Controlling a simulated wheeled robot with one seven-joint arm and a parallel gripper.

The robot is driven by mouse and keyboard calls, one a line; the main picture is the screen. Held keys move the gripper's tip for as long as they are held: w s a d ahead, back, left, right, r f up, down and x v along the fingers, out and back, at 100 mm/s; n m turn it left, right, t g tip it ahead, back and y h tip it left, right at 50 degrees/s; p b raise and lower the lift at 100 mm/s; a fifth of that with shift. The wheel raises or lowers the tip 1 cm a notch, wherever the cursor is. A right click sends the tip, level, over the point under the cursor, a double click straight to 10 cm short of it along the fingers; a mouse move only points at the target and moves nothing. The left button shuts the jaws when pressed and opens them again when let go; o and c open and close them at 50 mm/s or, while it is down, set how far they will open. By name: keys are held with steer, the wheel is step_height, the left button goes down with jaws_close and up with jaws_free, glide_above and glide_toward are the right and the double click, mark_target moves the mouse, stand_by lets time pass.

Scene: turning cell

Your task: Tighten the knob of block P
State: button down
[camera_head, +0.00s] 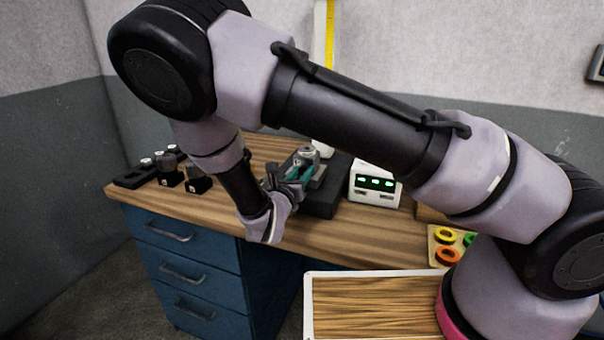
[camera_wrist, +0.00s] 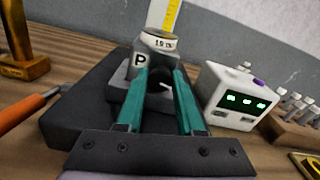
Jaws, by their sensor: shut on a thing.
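Block P (camera_wrist: 139,62) is a grey block with a white tag marked P and a round top with small print. It stands on a dark base (camera_wrist: 75,105), and it also shows in the head view (camera_head: 307,152). My gripper (camera_wrist: 161,76) reaches it from the front with two teal fingers, one on each side of the dark knob (camera_wrist: 158,84). The fingers are shut on the knob, and they hide much of it. In the head view my gripper (camera_head: 297,174) is at the near side of the block.
A white device (camera_wrist: 238,98) with green displays stands close on the right. A rack of pegs (camera_wrist: 290,115) is beyond it. An orange-handled tool (camera_wrist: 28,108) lies left of the base. Dark holders (camera_head: 165,172) stand on the bench's left, and a tray of coloured rings (camera_head: 438,248) on its right.

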steer(key=m, duration=0.4)
steer(key=shift+m, duration=0.3)
steer(key=m, duration=0.4)
stand_by(0.3)
steer(key=c, duration=0.5)
jaws_free()
